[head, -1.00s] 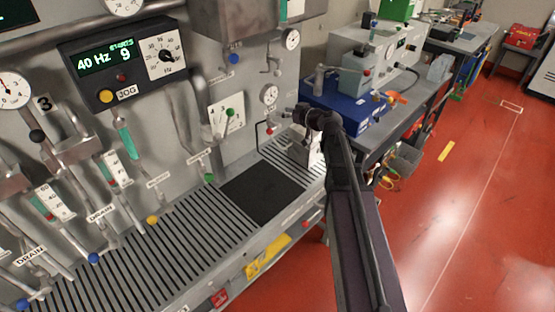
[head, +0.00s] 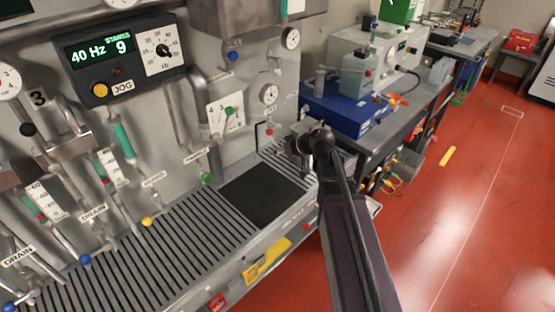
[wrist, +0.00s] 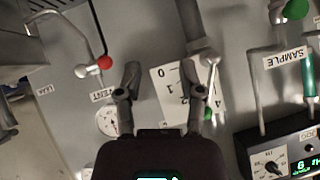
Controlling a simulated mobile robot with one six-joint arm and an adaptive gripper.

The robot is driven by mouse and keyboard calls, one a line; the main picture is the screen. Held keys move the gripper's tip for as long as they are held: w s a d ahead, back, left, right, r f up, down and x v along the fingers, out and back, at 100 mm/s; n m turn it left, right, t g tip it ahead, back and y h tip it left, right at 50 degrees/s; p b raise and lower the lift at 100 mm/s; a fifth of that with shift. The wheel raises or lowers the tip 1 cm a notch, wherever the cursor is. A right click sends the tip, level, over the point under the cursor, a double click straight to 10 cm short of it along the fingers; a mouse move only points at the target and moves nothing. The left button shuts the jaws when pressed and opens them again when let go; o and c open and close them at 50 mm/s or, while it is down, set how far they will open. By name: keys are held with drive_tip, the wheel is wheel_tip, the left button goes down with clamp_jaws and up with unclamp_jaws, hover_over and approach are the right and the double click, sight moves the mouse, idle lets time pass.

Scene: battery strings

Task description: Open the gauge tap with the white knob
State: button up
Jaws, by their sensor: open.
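In the wrist view a small white knob (wrist: 82,71) sits at the end of a thin bent pipe, left of my gripper (wrist: 171,68). A red knob (wrist: 105,62) is close beside it. A round gauge (wrist: 107,120) is below, near the VENT label (wrist: 103,94). My gripper is open and empty, its fingers apart and pointing at the panel. In the head view my gripper (head: 306,148) is at the right end of the panel, below the gauge (head: 269,94) and right of the red knob (head: 270,132). I cannot make out the white knob there.
A numbered plate with a metal lever (wrist: 208,62) lies behind my right finger in the wrist view. A green knob (wrist: 296,9) is at upper right. In the head view a dark mat (head: 262,195) lies on the slatted drain (head: 150,250); a blue box (head: 345,112) stands on the right-hand bench.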

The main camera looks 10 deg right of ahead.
drive_tip(key=shift+s+f+g, duration=0.3)
drive_tip(key=shift+s+f, duration=0.3)
drive_tip(key=shift+f, duration=0.1)
drive_tip(key=shift+o, duration=1.8)
drive_tip(key=shift+w+r, duration=0.1)
drive_tip(key=shift+w, duration=0.05)
drive_tip(key=n+t+y+p, duration=0.3)
drive_tip(key=t+y+p, duration=0.2)
drive_tip(key=t, duration=0.1)
approach(278, 73)
drive_tip(key=s+d, duration=0.1)
drive_tip(key=d, duration=0.2)
drive_tip(key=x, duration=1.3)
drive_tip(key=shift+w+a+f, duration=0.15)
drive_tip(key=shift+a+f, duration=0.05)
drive_tip(key=shift+a, duration=0.15)
